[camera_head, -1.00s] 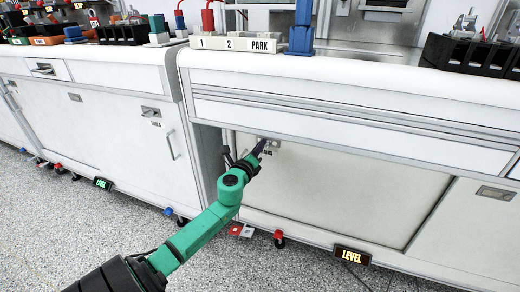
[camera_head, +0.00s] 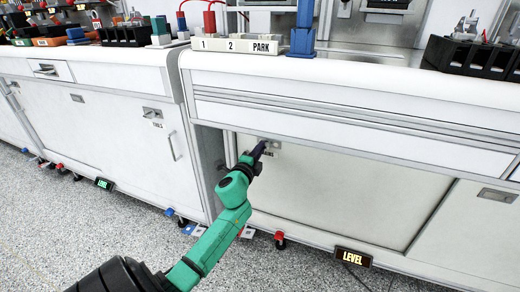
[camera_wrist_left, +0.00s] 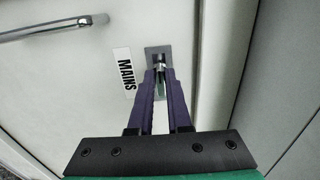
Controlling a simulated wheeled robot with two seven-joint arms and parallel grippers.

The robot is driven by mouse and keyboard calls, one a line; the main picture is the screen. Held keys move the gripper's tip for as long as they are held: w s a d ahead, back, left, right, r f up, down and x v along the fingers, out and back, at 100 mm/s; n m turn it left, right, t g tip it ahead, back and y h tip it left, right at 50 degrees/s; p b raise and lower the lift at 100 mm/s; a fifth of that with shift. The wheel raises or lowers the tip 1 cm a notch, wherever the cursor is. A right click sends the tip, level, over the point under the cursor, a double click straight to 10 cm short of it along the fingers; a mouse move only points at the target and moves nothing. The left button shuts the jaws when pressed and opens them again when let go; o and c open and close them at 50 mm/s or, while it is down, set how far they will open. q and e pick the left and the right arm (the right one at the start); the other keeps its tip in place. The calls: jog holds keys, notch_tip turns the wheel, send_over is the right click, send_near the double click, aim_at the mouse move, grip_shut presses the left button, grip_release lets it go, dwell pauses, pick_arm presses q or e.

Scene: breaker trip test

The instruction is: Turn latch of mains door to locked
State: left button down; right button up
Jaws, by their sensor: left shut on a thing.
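The mains door (camera_head: 340,195) is a pale panel under the bench, and it looks shut. Its latch (camera_wrist_left: 158,54) is a small metal piece on a grey plate near the door's edge, beside the MAINS label (camera_wrist_left: 125,69). My left gripper (camera_wrist_left: 160,70) has purple fingers that are shut on the latch. In the head view the left gripper (camera_head: 262,148) reaches the latch plate (camera_head: 272,145) at the door's upper left. The fingers partly hide the latch, so its exact turn is hard to tell. My right gripper is not in view.
A door handle bar (camera_wrist_left: 45,30) shows at the wrist view's upper left. A TOOLS cabinet (camera_head: 100,125) stands to the left. The bench top above carries a 1-2-PARK rack (camera_head: 235,45).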

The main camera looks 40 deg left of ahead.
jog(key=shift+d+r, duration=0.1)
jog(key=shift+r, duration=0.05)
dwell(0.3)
pick_arm(q)
jog(key=c, duration=0.9)
grip_release()
jog(key=shift+o, duration=0.2)
jog(key=p+v, duration=0.1)
jog(key=v, duration=1.3)
jog(key=shift+s, duration=0.3)
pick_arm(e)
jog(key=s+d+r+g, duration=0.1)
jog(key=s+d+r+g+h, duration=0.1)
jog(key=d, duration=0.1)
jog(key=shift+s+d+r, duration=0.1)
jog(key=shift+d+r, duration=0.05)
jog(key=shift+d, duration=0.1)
pick_arm(q)
jog(key=shift+d, duration=0.1)
